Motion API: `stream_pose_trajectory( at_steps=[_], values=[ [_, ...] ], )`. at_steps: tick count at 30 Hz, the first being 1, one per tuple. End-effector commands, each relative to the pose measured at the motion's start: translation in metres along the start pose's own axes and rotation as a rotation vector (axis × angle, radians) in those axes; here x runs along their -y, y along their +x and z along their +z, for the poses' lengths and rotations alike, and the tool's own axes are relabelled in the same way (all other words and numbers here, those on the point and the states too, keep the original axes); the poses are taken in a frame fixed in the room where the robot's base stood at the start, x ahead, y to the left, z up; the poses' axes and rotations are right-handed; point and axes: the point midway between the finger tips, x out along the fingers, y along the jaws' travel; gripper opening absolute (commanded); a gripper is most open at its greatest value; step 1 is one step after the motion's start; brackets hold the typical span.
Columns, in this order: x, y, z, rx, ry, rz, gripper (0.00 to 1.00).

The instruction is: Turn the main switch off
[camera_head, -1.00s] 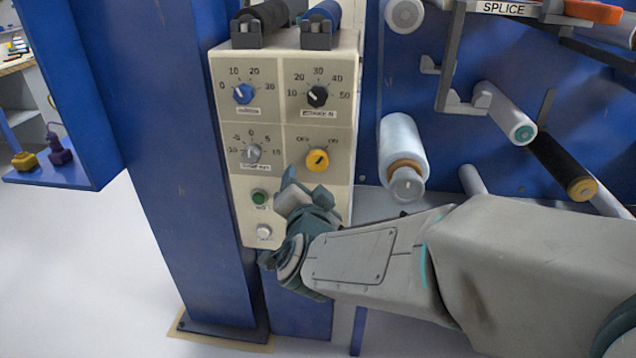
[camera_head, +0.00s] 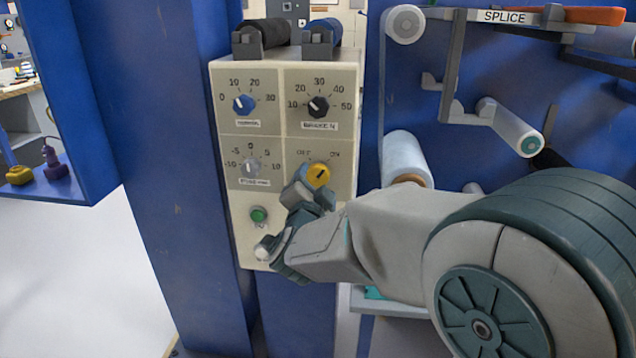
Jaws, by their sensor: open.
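The main switch is a yellow rotary knob (camera_head: 319,174) at the lower right of the cream control panel (camera_head: 235,210). It has OFF marked at upper left and ON at upper right. Its dark pointer line tilts up to the right, toward ON. My gripper (camera_head: 305,190) is open, just below and left of the knob, with its fingers overlapping the knob's lower edge in the picture. I cannot tell whether they touch it. The gripper and my arm cover the panel's lower right corner.
A blue knob (camera_head: 244,105), a black knob (camera_head: 317,107) and a grey knob (camera_head: 251,168) sit nearby on the panel. White rollers (camera_head: 405,160) stand to the right.

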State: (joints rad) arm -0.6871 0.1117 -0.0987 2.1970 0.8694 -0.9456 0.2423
Motion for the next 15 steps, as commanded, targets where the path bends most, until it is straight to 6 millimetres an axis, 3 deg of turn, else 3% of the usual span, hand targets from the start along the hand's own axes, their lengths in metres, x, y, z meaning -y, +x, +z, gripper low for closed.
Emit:
stream_pose_trajectory(
  at_steps=[6, 15],
  values=[
    [0.000, 0.025, 0.001, 0.001, 0.001, 0.000, 0.68],
    [0.000, 0.030, 0.000, 0.001, 0.001, 0.000, 0.68]
  ],
)
